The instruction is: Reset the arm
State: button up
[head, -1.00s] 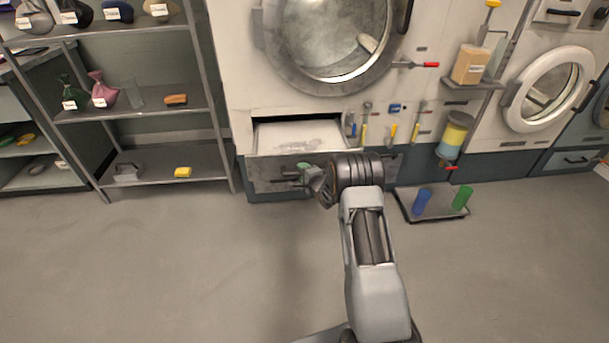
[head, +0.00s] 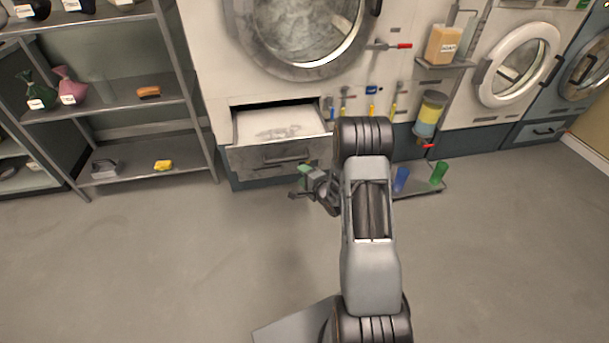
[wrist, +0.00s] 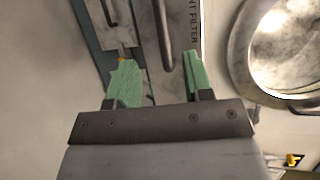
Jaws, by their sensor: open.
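My gripper (head: 303,183) is in front of and a little below the open drawer (head: 270,158) of the large machine in the head view. Its jaws are open. In the wrist view its two green finger pads (wrist: 160,80) stand apart with nothing held between them. The drawer is pulled out and holds a pale panel with grey lint (head: 280,125). Behind the fingers, the wrist view shows a grey bar handle (wrist: 163,40). My arm is bent in front of the machine and hides part of its lower right front.
A shelf rack (head: 130,95) with bags, a brown brush and a yellow sponge stands left. A low tray (head: 425,190) with a blue and a green cup lies on the floor, partly behind my arm. Tools hang on the machine front. Floor at the front left is clear.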

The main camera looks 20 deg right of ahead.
dwell(0.6)
jog(key=s+d+f+n+g+h, duration=0.3)
jog(key=s+f+n+g, duration=0.2)
jog(key=f+g, duration=0.15)
jog(key=s+r+n+g+h+p, duration=0.1)
jog(key=s+r+n+g+p, duration=0.2)
jog(key=s+r+p, duration=0.15)
jog(key=s+a+r+n+p, duration=0.3)
jog(key=s+r+p, duration=0.3)
jog(key=r, duration=0.9)
jog(key=s+a+r+n+g+p, duration=0.1)
jog(key=s+a+r+n+p, duration=0.2)
jog(key=r, duration=1.2)
jog(key=s+a+r+n+g+p, duration=0.1)
jog(key=s+a+r+n+p, duration=0.1)
jog(key=s+a+r+p, duration=0.5)
notch_tip(320, 180, up, 9)
jog(key=s+p, duration=0.1)
jog(key=p, duration=0.3)
jog(key=shift+s+a+n+y, duration=0.3)
jog(key=shift+a+n+y, duration=0.1)
